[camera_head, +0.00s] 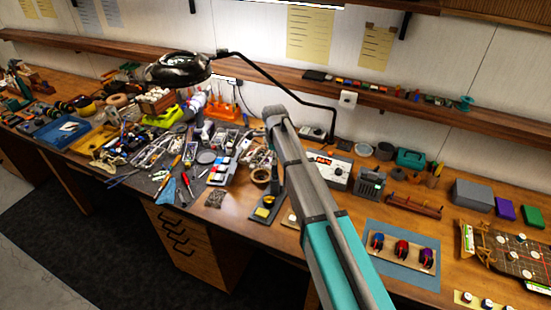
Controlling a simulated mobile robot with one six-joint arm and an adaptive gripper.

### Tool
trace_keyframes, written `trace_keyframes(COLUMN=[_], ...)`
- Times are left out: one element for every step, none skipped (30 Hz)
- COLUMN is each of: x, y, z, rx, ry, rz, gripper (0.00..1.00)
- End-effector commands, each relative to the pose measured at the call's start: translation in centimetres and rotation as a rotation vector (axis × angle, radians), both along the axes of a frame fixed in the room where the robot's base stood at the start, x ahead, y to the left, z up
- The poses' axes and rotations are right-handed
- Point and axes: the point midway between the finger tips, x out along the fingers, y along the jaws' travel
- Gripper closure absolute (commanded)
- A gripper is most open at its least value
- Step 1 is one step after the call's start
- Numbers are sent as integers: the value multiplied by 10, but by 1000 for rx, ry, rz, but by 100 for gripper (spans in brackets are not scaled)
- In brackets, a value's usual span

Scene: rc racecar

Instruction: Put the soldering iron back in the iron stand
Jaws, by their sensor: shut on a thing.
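What looks like the iron stand, a dark base with a yellow sponge (265,210), sits near the bench's front edge, just left of my arm. A grey and white station with a red display (333,170) stands right of my arm. My grey and teal arm reaches up from the bottom over the bench and ends near the lamp arm. I cannot make out my gripper's fingers; the arm's own links hide that area. I cannot make out the soldering iron in this view.
A black magnifier lamp (180,68) and its long arm arch over the bench behind my arm. Crowded tools and trays fill the left. A blue mat (401,268) with three coloured items lies right. Some bare wood shows along the front edge.

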Motion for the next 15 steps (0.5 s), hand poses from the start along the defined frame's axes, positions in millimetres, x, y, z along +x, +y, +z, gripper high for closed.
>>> trace_keyframes(x=[0, 0, 0, 0, 0, 0, 0, 0, 0, 0, 0, 0, 0, 0, 0], y=[0, 0, 0, 0, 0, 0, 0, 0, 0, 0, 0, 0, 0, 0, 0], z=[-2, -3, -4, -4, -5, -6, -6, -7, -8, -9, -9, -10, -11, -11, -12], rx=[0, 0, 0, 0, 0, 0, 0, 0, 0, 0, 0, 0, 0, 0, 0], ry=[0, 0, 0, 0, 0, 0, 0, 0, 0, 0, 0, 0, 0, 0, 0], rz=[0, 0, 0, 0, 0, 0, 0, 0, 0, 0, 0, 0, 0, 0, 0], gripper=[100, 100, 100, 100, 100, 100, 100, 100, 100, 100, 100, 100, 100, 100, 100])
